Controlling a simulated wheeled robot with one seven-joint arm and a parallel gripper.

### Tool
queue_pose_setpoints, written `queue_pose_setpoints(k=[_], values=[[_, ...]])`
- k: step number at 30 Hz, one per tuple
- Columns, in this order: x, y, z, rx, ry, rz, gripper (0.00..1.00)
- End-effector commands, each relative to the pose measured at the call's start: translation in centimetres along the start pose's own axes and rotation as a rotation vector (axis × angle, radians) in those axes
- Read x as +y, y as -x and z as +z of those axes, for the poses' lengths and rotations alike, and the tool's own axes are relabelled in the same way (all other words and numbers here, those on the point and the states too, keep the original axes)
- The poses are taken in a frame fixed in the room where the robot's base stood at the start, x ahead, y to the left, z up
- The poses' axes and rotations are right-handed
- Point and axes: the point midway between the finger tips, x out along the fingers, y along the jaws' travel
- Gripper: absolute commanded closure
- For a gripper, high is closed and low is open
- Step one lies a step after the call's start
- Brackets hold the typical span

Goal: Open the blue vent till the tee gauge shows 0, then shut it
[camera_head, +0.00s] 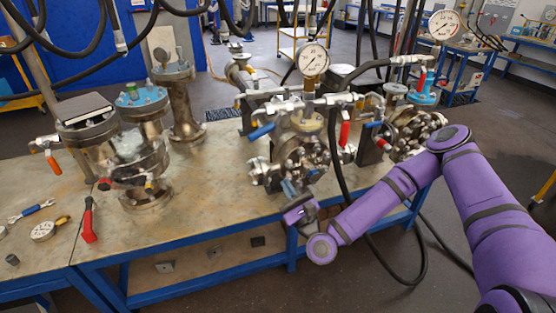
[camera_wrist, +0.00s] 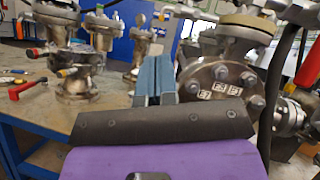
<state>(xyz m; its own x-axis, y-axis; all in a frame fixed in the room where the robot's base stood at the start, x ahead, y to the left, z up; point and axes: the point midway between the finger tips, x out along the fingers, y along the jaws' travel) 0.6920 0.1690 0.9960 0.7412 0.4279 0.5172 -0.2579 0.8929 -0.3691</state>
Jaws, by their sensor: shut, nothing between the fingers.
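A white dial gauge (camera_head: 313,60) stands above the middle flanged vessel (camera_head: 305,150); a second gauge (camera_head: 444,25) is at the upper right. Their readings are too small to tell. A blue lever (camera_head: 262,132) sticks out left of the middle vessel's top fittings, and another blue lever (camera_head: 374,124) is to the right. I cannot tell which is the vent. My gripper (camera_head: 288,188) is low in front of the middle vessel. In the wrist view its blue-grey fingers (camera_wrist: 155,78) are together and empty, left of a flange with labels (camera_wrist: 220,88).
Red levers (camera_head: 345,133) (camera_head: 422,80) sit among the fittings. More vessels (camera_head: 135,150) stand at left. A red-handled tool (camera_head: 88,220) and a small gauge (camera_head: 43,231) lie on the bench (camera_head: 215,200). A black hose (camera_head: 375,240) hangs in front of the bench, near my arm.

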Motion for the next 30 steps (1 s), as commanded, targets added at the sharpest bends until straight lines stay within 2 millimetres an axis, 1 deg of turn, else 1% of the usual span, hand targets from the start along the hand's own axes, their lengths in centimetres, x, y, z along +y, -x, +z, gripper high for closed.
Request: queue_pose_setpoints(k=[5,15,17,18,24,30], values=[[-0.1,-2.4,0.1,-0.004,0.004,-0.001,1.0],[0.0,-8.8,0.0,-0.003,0.006,0.001,1.0],[0.0,-9.8,0.0,-0.001,0.006,0.001,1.0],[0.0,-10.2,0.6,-0.003,0.004,0.002,1.0],[0.1,-11.8,2.2,0.0,0.004,0.002,1.0],[0.0,-12.3,2.8,0.001,0.004,0.002,1.0]])
